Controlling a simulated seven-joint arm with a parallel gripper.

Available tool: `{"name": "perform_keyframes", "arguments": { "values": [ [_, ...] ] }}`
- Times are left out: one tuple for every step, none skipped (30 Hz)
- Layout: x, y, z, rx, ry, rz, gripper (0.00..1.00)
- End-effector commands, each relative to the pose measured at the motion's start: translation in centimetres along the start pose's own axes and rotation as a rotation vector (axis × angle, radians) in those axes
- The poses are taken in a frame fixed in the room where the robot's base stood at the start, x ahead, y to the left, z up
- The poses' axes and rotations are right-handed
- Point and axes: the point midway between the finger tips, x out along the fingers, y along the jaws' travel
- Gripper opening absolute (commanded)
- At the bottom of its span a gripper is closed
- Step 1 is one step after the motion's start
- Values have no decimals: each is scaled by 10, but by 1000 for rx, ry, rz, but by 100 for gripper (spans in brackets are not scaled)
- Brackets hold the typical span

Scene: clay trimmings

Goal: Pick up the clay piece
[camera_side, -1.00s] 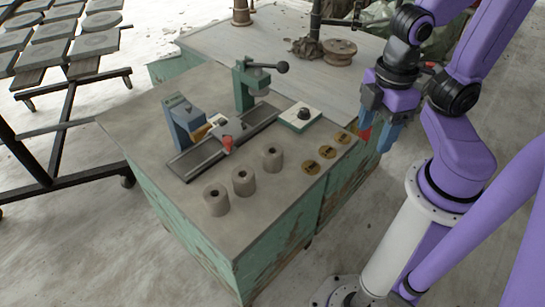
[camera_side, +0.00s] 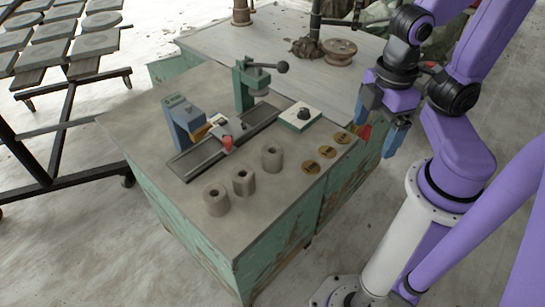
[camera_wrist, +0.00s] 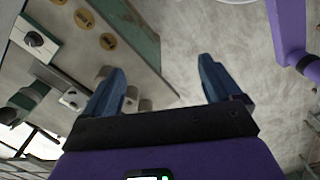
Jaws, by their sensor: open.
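Three grey, clay-like cylinders with holes in their tops stand in a row on the bench, near (camera_side: 217,203), middle (camera_side: 243,184) and far (camera_side: 272,160). A small dark lump (camera_side: 304,114) sits on a pale block with a green edge; it also shows in the wrist view (camera_wrist: 34,39). I cannot tell which of these is the clay piece. My gripper (camera_side: 377,134) is open and empty, off the bench's right edge and apart from all of them.
Three brass-coloured discs (camera_side: 327,152) lie along the bench's right side. A rail fixture (camera_side: 225,143) with a red-tipped part and a green press (camera_side: 245,85) stand behind the cylinders. A brown spool (camera_side: 340,50) is on the rear table. The bench front is clear.

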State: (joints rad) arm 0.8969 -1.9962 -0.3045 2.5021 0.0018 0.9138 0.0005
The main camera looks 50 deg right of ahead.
Motion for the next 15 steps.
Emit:
{"name": "perform_keyframes", "arguments": {
  "values": [
    [0,0,0,0,0,0,93],
    [0,0,0,0,0,0,93],
    [0,0,0,0,0,0,93],
    [0,0,0,0,0,0,93],
    [0,0,0,0,0,0,93],
    [0,0,0,0,0,0,93],
    [0,0,0,0,0,0,93],
    [0,0,0,1,1,0,93],
    [1,0,-2,3,4,-1,93],
    [3,0,-4,7,7,-2,93],
    [5,1,-6,12,13,-3,93],
    [8,2,-11,22,26,-5,93],
    [12,2,-16,31,38,-7,93],
    [16,4,-22,42,53,-9,93],
    [22,5,-31,59,78,-12,93]
  ]
}}
